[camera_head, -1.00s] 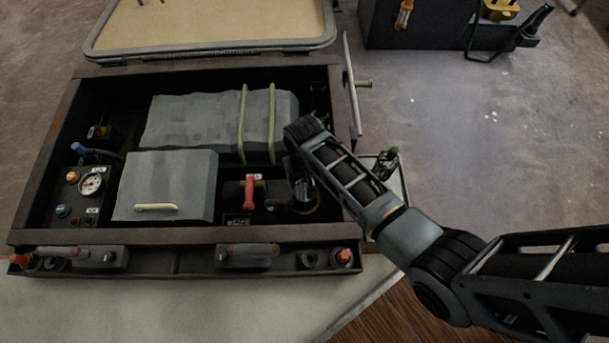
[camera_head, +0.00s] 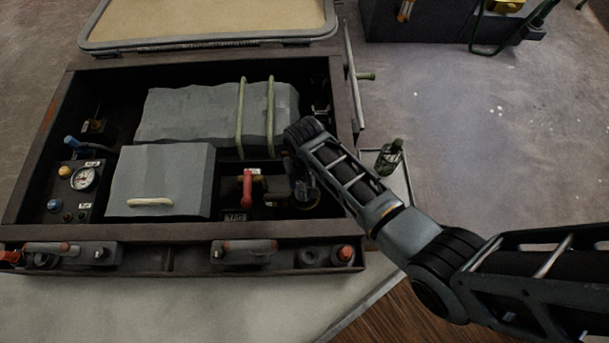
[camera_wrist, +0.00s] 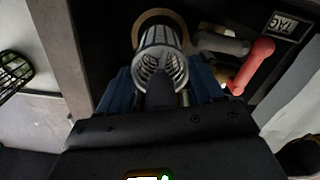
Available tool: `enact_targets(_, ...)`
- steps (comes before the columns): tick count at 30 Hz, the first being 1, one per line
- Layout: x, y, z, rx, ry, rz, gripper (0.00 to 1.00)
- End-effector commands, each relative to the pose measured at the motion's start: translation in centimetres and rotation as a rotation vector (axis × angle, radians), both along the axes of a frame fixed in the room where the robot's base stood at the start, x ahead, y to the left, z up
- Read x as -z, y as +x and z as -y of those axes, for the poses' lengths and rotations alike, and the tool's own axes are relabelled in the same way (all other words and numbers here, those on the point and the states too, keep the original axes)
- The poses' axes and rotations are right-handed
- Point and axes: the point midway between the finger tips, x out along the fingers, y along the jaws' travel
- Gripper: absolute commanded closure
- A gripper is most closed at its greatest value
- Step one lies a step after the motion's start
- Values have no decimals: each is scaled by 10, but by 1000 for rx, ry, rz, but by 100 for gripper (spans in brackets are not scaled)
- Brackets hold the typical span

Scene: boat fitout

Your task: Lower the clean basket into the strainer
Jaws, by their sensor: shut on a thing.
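In the wrist view, my gripper (camera_wrist: 160,92) is shut on the clean basket (camera_wrist: 162,55), a pale perforated metal cylinder with its open end facing the camera. The strainer (camera_wrist: 153,17) shows as a brass-coloured ring just beyond the basket. The basket overlaps the ring in this view, so I cannot tell whether its far end is inside or above it. In the head view, my gripper (camera_head: 303,180) is low in the right part of the dark box, mostly hidden by my arm.
A red-handled valve (camera_head: 248,187) stands beside the strainer; its handle (camera_wrist: 254,62) is close right of the basket. A dark greenish mesh basket (camera_head: 389,157) stands on a pale tray (camera_head: 404,190) outside the box. The box's right wall (camera_head: 344,150) is close to my arm.

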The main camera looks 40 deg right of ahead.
Motion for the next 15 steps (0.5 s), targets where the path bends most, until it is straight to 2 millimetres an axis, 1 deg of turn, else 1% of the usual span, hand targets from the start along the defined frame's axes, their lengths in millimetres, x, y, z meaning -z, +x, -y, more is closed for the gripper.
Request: enact_targets(15,18,0,0,0,0,0,81)
